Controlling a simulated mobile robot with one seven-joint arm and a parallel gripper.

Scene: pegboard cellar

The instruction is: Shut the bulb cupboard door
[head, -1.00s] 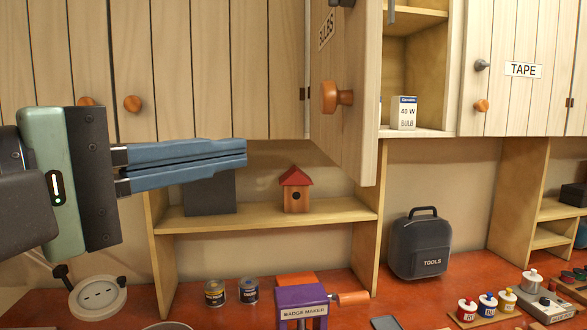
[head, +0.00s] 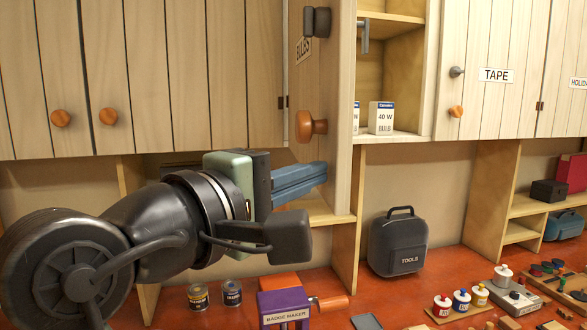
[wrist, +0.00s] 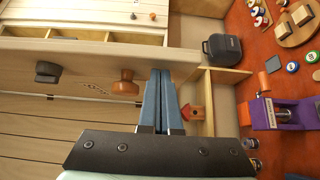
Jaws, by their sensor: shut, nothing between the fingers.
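The bulb cupboard door (head: 330,150) stands open, jutting out from the cupboard's left side. Its outer face, with a partly visible label, an orange round knob (head: 311,125) and a dark handle (head: 316,22), faces left. My gripper (head: 325,170) is shut and empty, with its fingertips by the lower part of that face, below the knob. In the wrist view the closed fingers (wrist: 160,75) reach the door's panel (wrist: 85,72), beside the knob (wrist: 126,82); I cannot tell if they touch it. A 40 W bulb box (head: 381,118) stands inside the open cupboard.
The tape cupboard (head: 490,50) to the right is closed. Below are a shelf with a birdhouse (wrist: 190,112), a tools bag (head: 398,243), a purple badge maker (head: 283,305) and paint cans (head: 198,297) on the red bench. Space right of the door is open.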

